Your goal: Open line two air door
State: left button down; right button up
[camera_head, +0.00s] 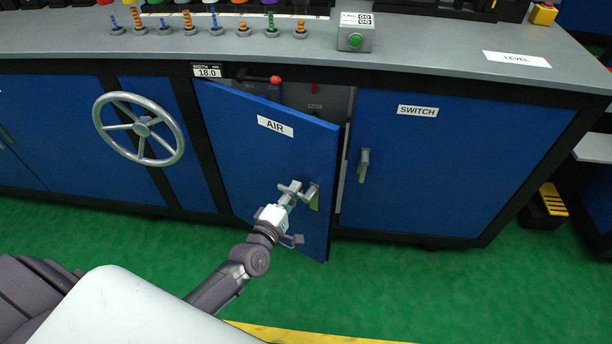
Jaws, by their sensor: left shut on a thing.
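The blue door labelled AIR (262,160) is in the middle of the head view. It stands partly open, its right edge swung out from the cabinet and a gap showing along its top and right side. My left gripper (297,191) is at the door's right side, shut on the door handle (312,194). The fingers hide part of the handle. Inside the gap are a lever with a red knob (275,79) and a smaller red part (315,89). My right gripper is not in view.
A closed blue SWITCH door (450,165) with its own handle (363,165) is to the right. A silver handwheel (139,129) stands out at the left. The grey worktop (430,50) carries a green-button box (355,33) and several coloured posts. The green floor in front looks clear.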

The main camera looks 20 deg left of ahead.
pick_arm(q)
jog(key=shift+s+a, duration=0.2)
jog(key=shift+s, duration=0.4)
jog(key=c, duration=1.1)
grip_release()
jog(key=shift+s, duration=0.1)
jog(key=s, duration=1.1)
jog(key=shift+s+a, duration=0.35)
jog(key=shift+s, duration=0.05)
